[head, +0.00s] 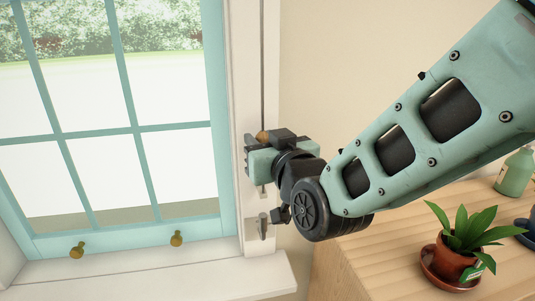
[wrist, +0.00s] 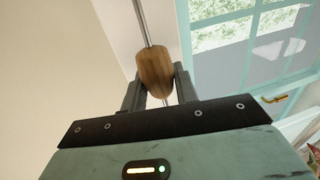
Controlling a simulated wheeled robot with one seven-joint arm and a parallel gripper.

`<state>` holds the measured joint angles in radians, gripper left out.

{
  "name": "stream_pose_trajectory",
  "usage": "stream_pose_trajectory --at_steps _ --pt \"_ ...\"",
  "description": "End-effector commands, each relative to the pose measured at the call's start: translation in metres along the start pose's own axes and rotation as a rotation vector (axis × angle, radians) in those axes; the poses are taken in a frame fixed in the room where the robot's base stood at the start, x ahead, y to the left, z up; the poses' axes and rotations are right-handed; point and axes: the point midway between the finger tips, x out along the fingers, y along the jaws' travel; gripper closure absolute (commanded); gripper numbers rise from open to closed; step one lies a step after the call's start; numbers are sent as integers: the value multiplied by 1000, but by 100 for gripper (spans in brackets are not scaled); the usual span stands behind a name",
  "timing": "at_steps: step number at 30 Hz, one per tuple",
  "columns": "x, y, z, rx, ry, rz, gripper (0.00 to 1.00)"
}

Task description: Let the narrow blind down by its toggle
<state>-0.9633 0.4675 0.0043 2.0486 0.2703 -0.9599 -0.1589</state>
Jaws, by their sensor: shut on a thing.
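The toggle is a brown wooden acorn-shaped piece on a thin cord. In the wrist view the toggle (wrist: 154,73) sits between the two dark fingers of my gripper (wrist: 158,84), which is shut on it. The cord (wrist: 145,22) runs up from its top, and a short length shows below it. The cord (head: 263,60) runs straight up along that frame. The blind itself is not seen in either view.
The teal paned window (head: 125,130) is at the left, with two brass knobs along its bottom. A metal cleat (head: 263,227) is on the white frame below my gripper. A wooden cabinet top (head: 385,230) at the right holds a potted plant (head: 462,245) and a green bottle (head: 514,175).

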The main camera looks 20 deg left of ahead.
Motion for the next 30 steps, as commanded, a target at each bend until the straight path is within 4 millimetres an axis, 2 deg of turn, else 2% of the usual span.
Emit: stream_pose_trajectory --at_steps 1,15,21,27,30 --pt "0 1 -29 2 13 2 100" --pt "-1 1 -195 2 11 1 100" --pt "-1 0 -249 2 7 1 100" --pt "-1 0 -282 1 6 1 100" --pt "-1 0 -292 1 4 1 100"
